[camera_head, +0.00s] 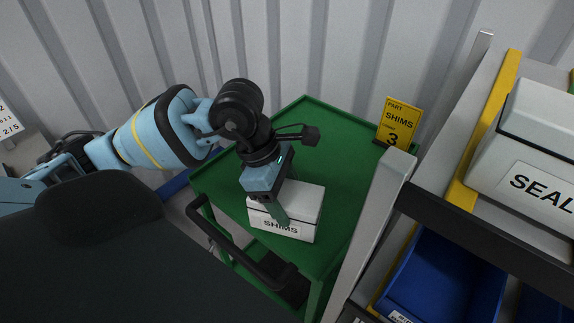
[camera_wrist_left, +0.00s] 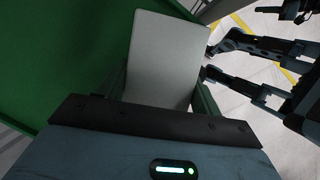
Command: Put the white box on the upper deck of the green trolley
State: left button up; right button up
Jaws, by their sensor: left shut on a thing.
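The white box (camera_head: 299,208), labelled SHIMS, is over the near part of the green trolley's upper deck (camera_head: 322,140). It looks level and seems to sit on or just above the deck; I cannot tell if it touches. My left gripper (camera_head: 279,208) comes down on it from above and is shut on it. In the left wrist view the box's pale top (camera_wrist_left: 168,60) lies between the fingers, with the green deck (camera_wrist_left: 60,50) to its left. My right gripper is not in the head view; dark jointed parts at the right of the wrist view are unclear.
A yellow SHIMS sign (camera_head: 398,122) stands at the deck's far right corner. A shelf post (camera_head: 372,225) rises close by on the right, beside a rack with a SEAL box (camera_head: 530,150) and a blue bin (camera_head: 445,280). A black handle (camera_head: 235,250) runs along the trolley's near side.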

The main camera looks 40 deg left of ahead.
pick_arm(q)
jog(key=w+a, duration=0.7)
jog(key=w, duration=0.1)
jog(key=shift+f+p, duration=0.35)
jog(key=shift+f, duration=0.1)
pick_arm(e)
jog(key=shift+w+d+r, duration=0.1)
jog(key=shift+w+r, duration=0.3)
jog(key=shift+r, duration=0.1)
pick_arm(q)
jog(key=shift+a, duration=0.1)
jog(key=f, duration=0.3)
jog(key=shift+w+a, duration=0.25)
jog(key=shift+w, duration=0.05)
jog(key=shift+f+p, duration=0.3)
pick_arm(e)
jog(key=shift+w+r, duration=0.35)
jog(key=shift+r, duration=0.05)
